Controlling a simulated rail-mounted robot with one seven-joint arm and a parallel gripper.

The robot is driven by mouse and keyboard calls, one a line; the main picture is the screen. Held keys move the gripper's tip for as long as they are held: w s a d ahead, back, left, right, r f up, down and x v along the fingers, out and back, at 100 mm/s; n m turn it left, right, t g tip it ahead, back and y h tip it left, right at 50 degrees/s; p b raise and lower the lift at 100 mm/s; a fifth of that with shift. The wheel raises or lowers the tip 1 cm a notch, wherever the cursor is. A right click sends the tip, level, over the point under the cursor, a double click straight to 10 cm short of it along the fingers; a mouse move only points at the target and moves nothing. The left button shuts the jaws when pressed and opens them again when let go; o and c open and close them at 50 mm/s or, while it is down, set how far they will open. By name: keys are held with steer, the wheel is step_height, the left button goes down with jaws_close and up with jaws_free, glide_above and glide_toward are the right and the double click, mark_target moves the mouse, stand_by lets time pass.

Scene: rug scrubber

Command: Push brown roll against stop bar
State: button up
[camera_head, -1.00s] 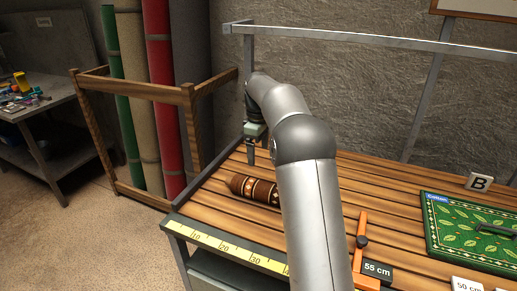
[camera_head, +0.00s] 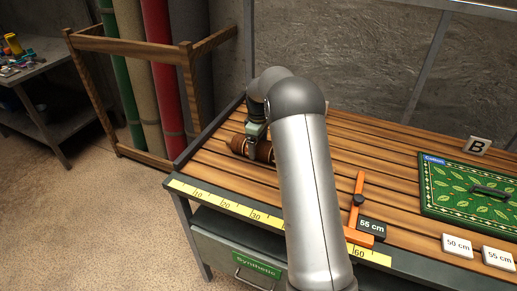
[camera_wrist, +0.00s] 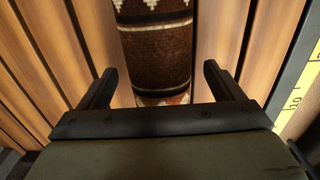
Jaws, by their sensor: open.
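The brown roll (camera_head: 264,152), patterned with pale bands, lies on the slatted table near its left end. My arm hides part of it in the head view. My gripper (camera_head: 254,143) is down at the roll, over its left part. In the wrist view the roll (camera_wrist: 156,48) runs between the two open fingers of my gripper (camera_wrist: 159,70), with a gap on each side. An orange bar (camera_head: 358,200), likely the stop bar, stands at the front edge by a 55 cm tag, to the right of the roll and apart from it.
A yellow ruler (camera_head: 225,207) runs along the table's front edge. A green leaf-patterned rug with a dark handle (camera_head: 489,191) lies at the right. Number tags (camera_head: 457,246) and a B sign (camera_head: 478,145) stand near it. A wooden rack (camera_head: 130,46) with upright rolls is at the left.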

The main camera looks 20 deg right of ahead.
steer(key=shift+f, duration=1.55)
steer(key=c, duration=1.5)
steer(key=shift+w+a+p, duration=1.2)
steer(key=shift+w+a, duration=2.1)
steer(key=shift+a, duration=0.2)
steer(key=shift+c, duration=0.2)
steer(key=shift+w+r, duration=0.1)
steer(key=shift+r, duration=0.05)
steer(key=shift+a, duration=0.1)
steer(key=o, duration=1.5)
steer(key=shift+w+a, duration=0.1)
steer(key=shift+o, duration=0.2)
